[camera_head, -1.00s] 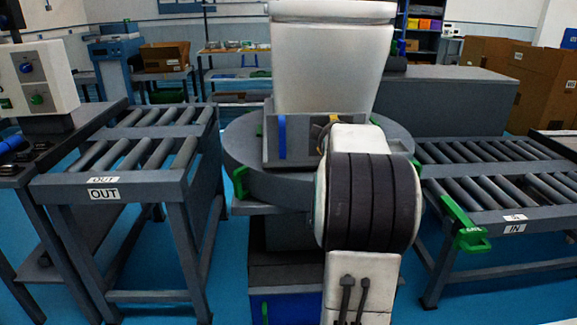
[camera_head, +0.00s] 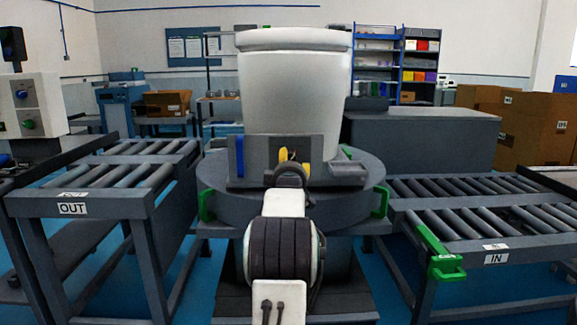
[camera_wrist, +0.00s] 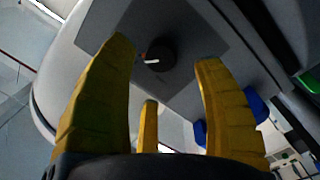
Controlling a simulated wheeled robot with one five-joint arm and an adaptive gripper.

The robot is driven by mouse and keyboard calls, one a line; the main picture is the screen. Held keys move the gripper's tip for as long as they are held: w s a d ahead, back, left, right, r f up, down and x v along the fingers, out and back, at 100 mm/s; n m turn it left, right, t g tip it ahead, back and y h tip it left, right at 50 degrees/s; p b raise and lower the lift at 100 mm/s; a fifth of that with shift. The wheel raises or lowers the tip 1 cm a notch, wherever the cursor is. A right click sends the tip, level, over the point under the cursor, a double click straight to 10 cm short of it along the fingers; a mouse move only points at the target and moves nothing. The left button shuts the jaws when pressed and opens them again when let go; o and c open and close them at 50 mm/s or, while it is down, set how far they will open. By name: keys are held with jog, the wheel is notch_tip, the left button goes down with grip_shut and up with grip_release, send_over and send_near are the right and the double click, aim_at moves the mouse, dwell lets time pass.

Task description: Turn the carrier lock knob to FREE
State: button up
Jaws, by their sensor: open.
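The carrier lock knob (camera_wrist: 160,57) is a round black knob with a pale pointer mark, on a grey plate in the wrist view. Its FREE label cannot be read. In the wrist view my gripper (camera_wrist: 164,64) is open, its yellow fingers spread on either side of the knob and apart from it. In the head view my gripper (camera_head: 285,155) is in front of the grey carrier (camera_head: 312,150) and hides the knob. The carrier bears a white toilet part (camera_head: 293,95) and stands on the round turntable (camera_head: 230,207).
A blue part (camera_head: 240,156) sits on the carrier's left side, close to my gripper. The OUT roller conveyor (camera_head: 105,205) stands at left, the IN conveyor (camera_head: 470,225) at right with a green stop (camera_head: 437,255). A control box (camera_head: 32,105) stands far left.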

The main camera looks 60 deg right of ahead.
aim_at(290, 158)
jog(key=shift+b+x, duration=0.65)
jog(key=shift+x, duration=2)
jog(key=shift+c, duration=0.4)
jog(key=c, duration=1.1)
jog(key=shift+c, duration=0.2)
